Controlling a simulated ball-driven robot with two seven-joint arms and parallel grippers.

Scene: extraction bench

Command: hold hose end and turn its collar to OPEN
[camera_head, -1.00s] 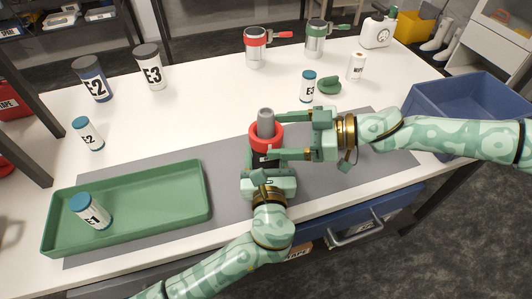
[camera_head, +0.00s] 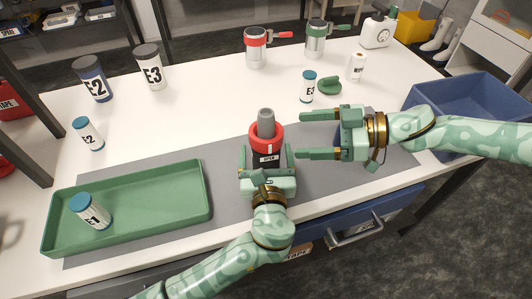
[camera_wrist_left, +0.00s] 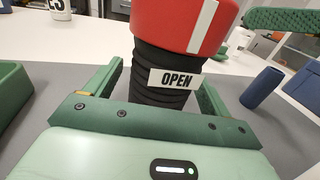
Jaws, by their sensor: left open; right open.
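The hose end (camera_head: 266,135) stands upright on the grey mat, with a red collar (camera_head: 278,136), a grey tip and a black ribbed body. In the left wrist view, the collar (camera_wrist_left: 180,22) carries a white stripe above and slightly right of the OPEN label (camera_wrist_left: 176,79) on the body (camera_wrist_left: 152,88). My left gripper (camera_wrist_left: 160,85) is open, its fingers on either side of the black body below the collar. My right gripper (camera_head: 302,134) is open and empty, its fingertips just right of the collar and apart from it.
A green tray (camera_head: 150,212) holding bottle E1 (camera_head: 90,211) lies left on the mat (camera_head: 228,185). A blue bin (camera_head: 425,100) stands at the right, behind my right arm. Several bottles and two red- and green-topped canisters stand farther back.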

